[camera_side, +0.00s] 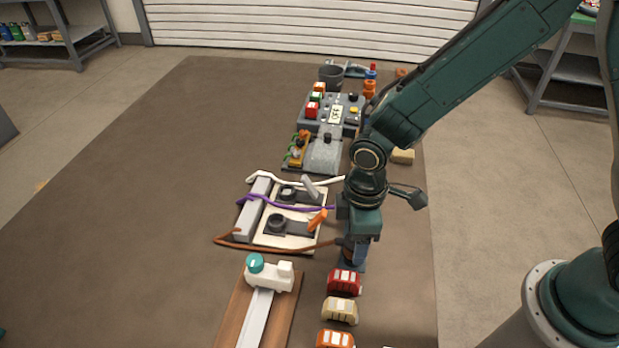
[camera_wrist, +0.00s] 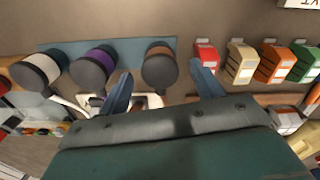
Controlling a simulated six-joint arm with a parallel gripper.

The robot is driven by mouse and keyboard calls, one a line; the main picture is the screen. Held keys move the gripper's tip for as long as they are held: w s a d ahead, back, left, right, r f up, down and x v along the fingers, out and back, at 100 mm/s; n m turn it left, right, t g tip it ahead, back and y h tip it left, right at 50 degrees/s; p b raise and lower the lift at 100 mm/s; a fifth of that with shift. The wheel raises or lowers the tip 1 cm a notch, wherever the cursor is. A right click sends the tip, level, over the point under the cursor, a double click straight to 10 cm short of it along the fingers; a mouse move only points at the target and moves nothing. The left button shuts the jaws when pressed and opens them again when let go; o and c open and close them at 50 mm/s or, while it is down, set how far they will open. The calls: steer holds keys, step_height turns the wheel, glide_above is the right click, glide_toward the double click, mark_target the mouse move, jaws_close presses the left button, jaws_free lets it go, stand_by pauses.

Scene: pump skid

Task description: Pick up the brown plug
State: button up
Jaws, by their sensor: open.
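The brown plug (camera_wrist: 160,65) is a dark round-ended piece with a brown band, standing on a blue strip (camera_wrist: 125,46) in the wrist view. My gripper (camera_wrist: 160,78) is open, with one blue finger to the left and one to the right of the brown plug. I cannot tell how far the fingertips are above or short of it. In the side view my gripper (camera_side: 353,262) points down at the end of the brown cable (camera_side: 290,249) and hides the plug.
A purple plug (camera_wrist: 94,66) and a white plug (camera_wrist: 38,69) stand left of the brown one. Red (camera_wrist: 206,56), beige (camera_wrist: 241,61), orange (camera_wrist: 273,63) and green (camera_wrist: 306,63) blocks line up close on the right. A white-and-teal piece (camera_side: 268,273) sits on a rail nearby.

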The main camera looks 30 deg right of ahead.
steer(key=shift+f, duration=1)
steer(key=c, duration=1.2)
steer(key=shift+r, duration=0.15)
step_height(320, 180, up, 20)
steer(key=shift+w+a, duration=0.1)
